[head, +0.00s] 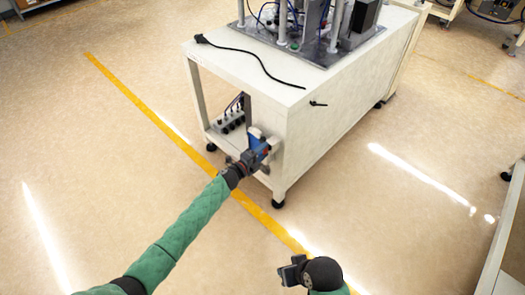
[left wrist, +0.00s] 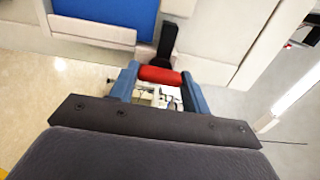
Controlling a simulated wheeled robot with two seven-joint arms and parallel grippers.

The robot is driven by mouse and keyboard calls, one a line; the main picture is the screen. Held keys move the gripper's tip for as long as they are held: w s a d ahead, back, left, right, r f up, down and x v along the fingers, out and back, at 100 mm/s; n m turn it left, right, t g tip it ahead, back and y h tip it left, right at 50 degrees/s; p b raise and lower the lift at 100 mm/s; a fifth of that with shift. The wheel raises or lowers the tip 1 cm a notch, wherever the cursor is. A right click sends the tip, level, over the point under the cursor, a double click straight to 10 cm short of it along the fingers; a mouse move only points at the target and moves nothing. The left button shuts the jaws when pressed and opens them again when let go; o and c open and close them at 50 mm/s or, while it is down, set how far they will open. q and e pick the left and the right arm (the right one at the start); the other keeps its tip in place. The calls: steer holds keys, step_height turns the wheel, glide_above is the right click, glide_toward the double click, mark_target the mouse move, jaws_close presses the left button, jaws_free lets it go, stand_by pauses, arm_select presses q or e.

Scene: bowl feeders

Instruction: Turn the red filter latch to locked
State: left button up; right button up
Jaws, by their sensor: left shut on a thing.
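The red filter latch (left wrist: 160,75) shows in the left wrist view as a short red bar lying crosswise between my blue fingertips. My left gripper (left wrist: 158,82) is shut on it, one finger at each end. A dark upright piece (left wrist: 167,45) stands just beyond the latch. In the head view my left gripper (head: 262,150) is at the near lower corner of the white cabinet, and the latch is mostly hidden there. My right gripper (head: 292,270) is at the bottom of the head view, away from the cabinet; its jaw gap is not clear.
The white cabinet (head: 330,118) carries feeder equipment (head: 310,25) and a loose black cable (head: 250,55) on top. A blue panel (left wrist: 108,10) is beside the latch. Open floor (head: 130,140) lies to the left, with a yellow line. A table edge (head: 500,240) is at the right.

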steer(key=shift+s+d, duration=0.1)
steer(key=shift+d, duration=0.05)
stand_by(0.3)
arm_select(q)
steer(key=o, duration=1)
steer(key=shift+c, duration=0.2)
arm_select(e)
steer(key=shift+r, duration=0.1)
arm_select(q)
steer(key=shift+a, duration=0.1)
steer(key=v, duration=0.7)
steer(key=shift+s+a+b, duration=0.2)
steer(key=shift+s+b, duration=0.1)
steer(key=shift+b, duration=0.15)
arm_select(e)
steer(key=shift+w+a+f, duration=0.3)
steer(key=shift+a+f, duration=0.3)
steer(key=shift+a, duration=0.2)
steer(key=shift+d+f, duration=0.1)
steer(key=shift+f, duration=0.05)
